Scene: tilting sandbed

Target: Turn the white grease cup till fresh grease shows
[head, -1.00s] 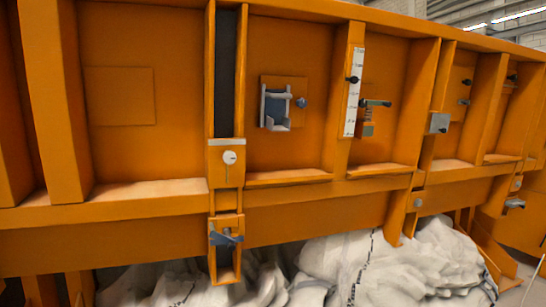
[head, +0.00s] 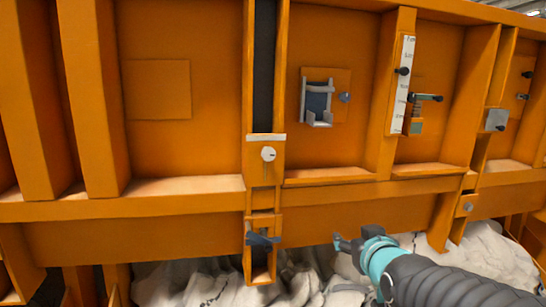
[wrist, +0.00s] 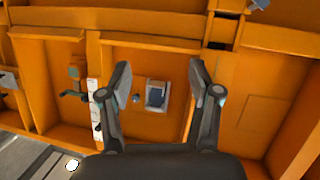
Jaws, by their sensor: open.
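A small round white part, which looks like the white grease cup (head: 268,154), sits on an orange bracket on the dark vertical channel in the head view. A small dark mark shows on its face. I cannot make it out for sure in the wrist view. My gripper (head: 347,243) is at the lower right in the head view, below and to the right of the cup and apart from it. In the wrist view my gripper (wrist: 160,82) has its two fingers spread wide, with nothing between them up close.
A dark lever (head: 263,240) sits below the cup. A grey bracket box (head: 317,104) with a blue knob (head: 345,97) is to the right. A white scale strip (head: 401,85) and a green-based clamp (head: 415,126) stand farther right. Orange ledges jut out; white sacks (head: 215,285) lie below.

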